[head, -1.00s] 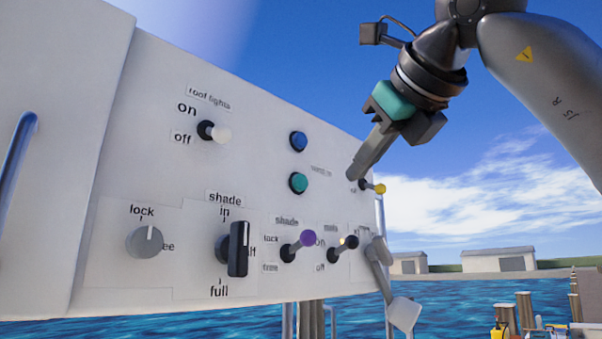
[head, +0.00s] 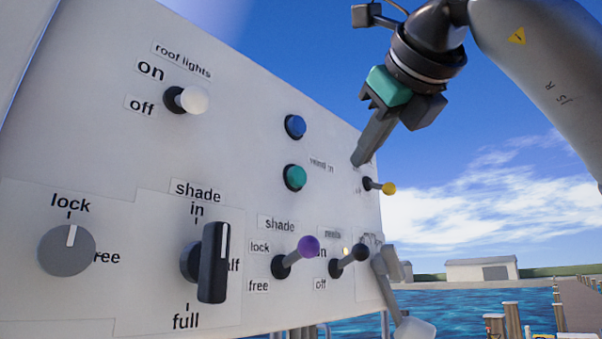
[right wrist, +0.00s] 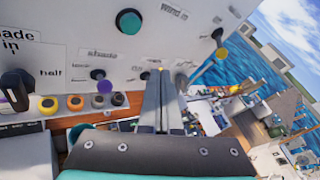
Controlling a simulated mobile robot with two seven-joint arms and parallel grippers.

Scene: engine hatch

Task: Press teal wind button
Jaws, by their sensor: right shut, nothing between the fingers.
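The teal button (head: 295,177) sits on the white panel in the head view, below a blue button (head: 295,126) and left of a partly legible "wind in" label. The teal button also shows at the top of the right wrist view (right wrist: 129,22). My right gripper (head: 358,160) is shut and empty, to the right of the teal button and apart from it. In the right wrist view its closed fingers (right wrist: 160,78) point toward the panel below and right of the teal button. My left gripper is not in view.
A yellow-tipped lever (head: 388,188) sticks out near my right fingers. Purple (head: 308,246) and black (head: 355,252) levers, a black shade knob (head: 213,262), a grey lock knob (head: 67,249) and a white roof-lights lever (head: 194,99) stand out from the panel. Open air lies right of the panel.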

